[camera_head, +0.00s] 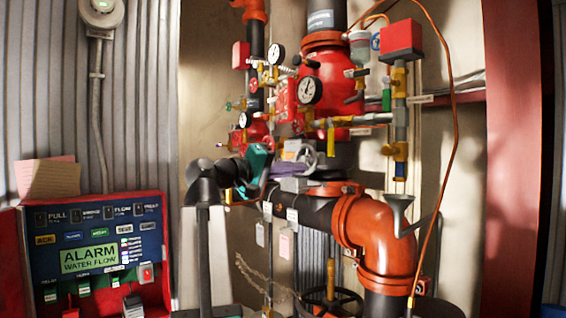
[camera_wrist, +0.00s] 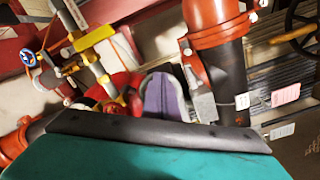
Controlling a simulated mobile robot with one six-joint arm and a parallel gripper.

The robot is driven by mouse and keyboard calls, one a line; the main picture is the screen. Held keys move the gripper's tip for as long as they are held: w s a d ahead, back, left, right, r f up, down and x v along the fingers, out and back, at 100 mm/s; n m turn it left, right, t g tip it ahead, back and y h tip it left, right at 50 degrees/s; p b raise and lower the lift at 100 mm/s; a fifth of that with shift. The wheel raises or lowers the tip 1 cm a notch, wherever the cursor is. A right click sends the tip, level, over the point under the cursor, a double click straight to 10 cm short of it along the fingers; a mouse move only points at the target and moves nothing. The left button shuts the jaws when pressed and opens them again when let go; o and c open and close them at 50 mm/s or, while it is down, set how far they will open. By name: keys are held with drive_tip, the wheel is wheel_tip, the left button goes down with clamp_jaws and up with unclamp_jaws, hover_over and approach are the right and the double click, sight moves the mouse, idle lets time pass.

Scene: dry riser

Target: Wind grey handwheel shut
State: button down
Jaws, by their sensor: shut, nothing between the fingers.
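A pale grey curved rim, which looks like the grey handwheel (camera_head: 311,156), shows just beyond my gripper in the head view, in front of the red valve body. Most of it is hidden, and I cannot tell how far it is turned. My gripper (camera_head: 284,171) has purple fingers on a teal body, and is at or beside this rim; I cannot tell whether they touch. In the wrist view the purple fingers (camera_wrist: 164,97) are together with nothing between them. I cannot make out the grey wheel clearly in that view.
A large orange pipe elbow (camera_head: 378,236) stands right of and below my gripper. Gauges (camera_head: 309,90) and small valves crowd above. A dark handwheel (camera_head: 331,302) sits low in the middle. An alarm panel (camera_head: 98,252) stands at left. Tags (camera_head: 285,243) hang below the black pipe.

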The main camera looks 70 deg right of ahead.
drive_tip(key=n+p, duration=0.6)
drive_tip(key=n, duration=0.2)
drive_tip(key=w+a+r+n+p, duration=0.1)
drive_tip(key=n+p, duration=0.6)
drive_tip(key=n, duration=0.1)
drive_tip(key=w+a+r+n+p, duration=0.1)
drive_tip(key=n+p, duration=0.6)
drive_tip(key=n, duration=0.1)
drive_tip(key=shift+w, duration=0.2)
drive_tip(key=shift+d, duration=0.1)
